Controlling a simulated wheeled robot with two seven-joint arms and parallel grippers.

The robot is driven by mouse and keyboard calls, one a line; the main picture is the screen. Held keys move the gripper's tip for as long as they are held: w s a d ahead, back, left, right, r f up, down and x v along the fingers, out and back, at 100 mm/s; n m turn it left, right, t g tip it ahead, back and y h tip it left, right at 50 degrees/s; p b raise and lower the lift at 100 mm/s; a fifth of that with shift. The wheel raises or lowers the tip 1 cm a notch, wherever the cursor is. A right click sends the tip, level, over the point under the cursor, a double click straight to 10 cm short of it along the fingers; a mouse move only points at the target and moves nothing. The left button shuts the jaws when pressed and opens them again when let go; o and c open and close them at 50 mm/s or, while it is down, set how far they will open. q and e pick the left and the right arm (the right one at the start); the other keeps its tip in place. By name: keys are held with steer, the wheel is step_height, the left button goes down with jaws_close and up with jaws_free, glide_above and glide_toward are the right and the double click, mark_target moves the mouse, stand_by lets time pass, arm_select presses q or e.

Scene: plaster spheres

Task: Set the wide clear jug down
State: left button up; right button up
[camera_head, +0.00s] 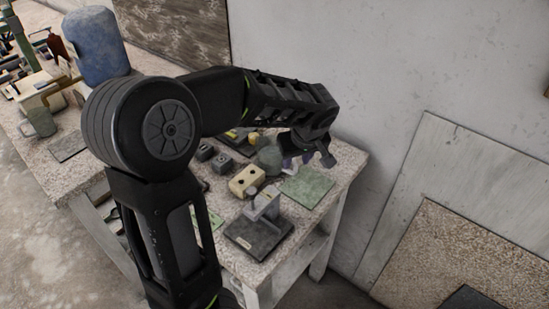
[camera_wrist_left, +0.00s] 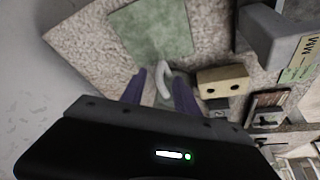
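My left gripper (camera_head: 297,161) hangs over the far end of the speckled bench, its purple fingers pointing down. In the left wrist view the fingers (camera_wrist_left: 160,85) stand apart with a clear, pale piece between them. I take this piece to be the wide clear jug (camera_wrist_left: 164,82); a whitish curved part like a handle shows at its top. The gripper appears shut on it. Most of the jug is hidden by the fingers and the gripper body, and I cannot tell whether it touches the bench. My right gripper is in neither view.
A green mat (camera_head: 307,187) lies beside the gripper, near the bench edge; it also shows in the wrist view (camera_wrist_left: 150,30). A cream block with holes (camera_head: 246,181), a grey stand on a dark base (camera_head: 258,238) and a dark round object (camera_head: 269,159) stand close by.

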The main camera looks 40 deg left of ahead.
mark_target(296, 162)
arm_select(q)
steer(key=x, duration=0.3)
steer(key=shift+w+f, duration=0.1)
steer(key=shift+c, duration=0.6)
jaws_close()
stand_by(1.1)
